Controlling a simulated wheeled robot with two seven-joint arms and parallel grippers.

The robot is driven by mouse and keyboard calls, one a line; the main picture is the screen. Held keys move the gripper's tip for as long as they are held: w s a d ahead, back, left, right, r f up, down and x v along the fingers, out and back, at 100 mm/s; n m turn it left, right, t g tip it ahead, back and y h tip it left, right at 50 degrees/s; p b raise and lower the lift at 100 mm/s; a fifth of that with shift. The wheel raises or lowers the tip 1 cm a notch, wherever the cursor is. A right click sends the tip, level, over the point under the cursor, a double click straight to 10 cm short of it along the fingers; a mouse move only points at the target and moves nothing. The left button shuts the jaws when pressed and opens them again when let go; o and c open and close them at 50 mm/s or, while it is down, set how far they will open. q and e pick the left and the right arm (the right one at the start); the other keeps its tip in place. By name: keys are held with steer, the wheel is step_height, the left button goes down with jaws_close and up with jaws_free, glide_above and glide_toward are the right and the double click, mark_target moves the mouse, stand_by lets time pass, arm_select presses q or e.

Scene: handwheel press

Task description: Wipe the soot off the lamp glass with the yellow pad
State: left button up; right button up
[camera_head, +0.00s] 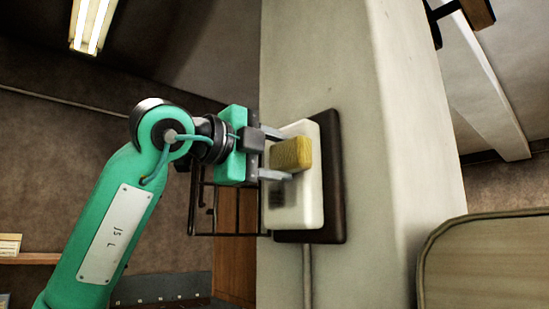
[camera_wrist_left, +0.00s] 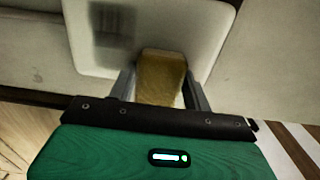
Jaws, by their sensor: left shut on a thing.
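The lamp glass (camera_head: 309,210) is a pale rounded panel on a dark backing plate on the pillar. A dark soot patch (camera_head: 278,197) shows on its lower left part in the head view; the patch also shows in the left wrist view (camera_wrist_left: 112,20). My left gripper (camera_head: 283,156) is shut on the yellow pad (camera_head: 291,154) in front of the glass's upper part. In the left wrist view the pad (camera_wrist_left: 160,78) sits between the fingers, close to the glass; I cannot tell whether it touches. My right gripper is not in view.
The lamp is mounted on a wide pale pillar (camera_head: 335,60). A dark wire rack (camera_head: 215,208) stands behind, left of the lamp. A rounded beige panel (camera_head: 485,265) is at the lower right. A ceiling light (camera_head: 92,25) is at upper left.

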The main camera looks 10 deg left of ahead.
arm_select(q)
steer(key=shift+s+a+f+b, duration=0.1)
steer(key=shift+s+a+b, duration=0.15)
steer(key=shift+b, duration=0.1)
steer(key=b+v, duration=0.2)
steer(key=v, duration=0.1)
steer(key=shift+s+a, duration=0.2)
steer(key=shift+s+a+b, duration=0.3)
steer(key=shift+s+a, duration=0.1)
steer(key=shift+s, duration=0.15)
steer(key=shift+s+a, duration=0.1)
steer(key=shift+s, duration=0.05)
steer(key=b+v, duration=0.1)
steer(key=v, duration=0.2)
